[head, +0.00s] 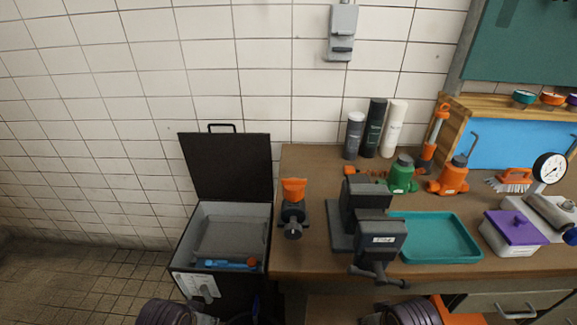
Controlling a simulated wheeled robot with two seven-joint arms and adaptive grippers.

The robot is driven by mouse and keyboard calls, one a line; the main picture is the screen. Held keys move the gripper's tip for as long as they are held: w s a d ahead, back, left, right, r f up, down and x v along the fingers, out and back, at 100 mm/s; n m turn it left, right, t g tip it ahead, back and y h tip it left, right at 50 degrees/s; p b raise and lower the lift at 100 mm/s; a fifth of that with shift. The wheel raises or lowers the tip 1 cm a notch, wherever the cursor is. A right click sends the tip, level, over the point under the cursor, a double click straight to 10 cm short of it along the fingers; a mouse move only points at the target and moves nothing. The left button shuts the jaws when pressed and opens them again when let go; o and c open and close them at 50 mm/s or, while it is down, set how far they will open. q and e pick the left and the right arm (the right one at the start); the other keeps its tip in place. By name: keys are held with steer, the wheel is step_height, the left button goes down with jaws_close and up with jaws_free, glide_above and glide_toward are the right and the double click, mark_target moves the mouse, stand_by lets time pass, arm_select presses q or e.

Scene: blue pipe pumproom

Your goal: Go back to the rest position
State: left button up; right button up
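Dark ribbed parts of my two arms show at the bottom edge of the head view, one at the left and one right of centre. Neither gripper's fingers can be made out, so whether they are open or shut does not show. Both visible arm parts are low in the picture, in front of the workbench (310,262).
An open black toolbox (232,165) holds a blue and orange tool (230,264). On the bench stand a dark vise (365,212), a teal tray (440,238), a purple-lidded box (512,228), green (402,178) and orange (450,178) jacks and several bottles. Floor at left is clear.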

arm_select(q)
step_height(320, 180, down, 28)
steer(key=s+a+f+g+p, duration=0.1)
steer(key=s+a+p, duration=0.2)
steer(key=p, duration=0.1)
arm_select(e)
step_height(320, 180, down, 28)
steer(key=s+d+f+g, duration=0.1)
steer(key=s+d, duration=0.2)
arm_select(q)
steer(key=s+a+f+p, duration=0.1)
steer(key=s+a+f, duration=0.2)
steer(key=s+f, duration=0.4)
steer(key=s+a+f+g+y+p, duration=0.1)
steer(key=s+a+f, duration=0.3)
steer(key=s, duration=0.9)
steer(key=shift+a+f+m+p, duration=0.25)
steer(key=shift+f+p, duration=0.35)
steer(key=shift+f, duration=1.2)
arm_select(e)
steer(key=s+d+f, duration=0.3)
steer(key=s+f, duration=0.4)
steer(key=s, duration=0.3)
steer(key=s+d+f+g+h, duration=0.1)
steer(key=s+d+f, duration=0.3)
steer(key=s+f, duration=0.3)
steer(key=shift+s+d+f+n, duration=0.2)
steer(key=shift+s+f+n, duration=0.1)
steer(key=shift+s, duration=1.15)
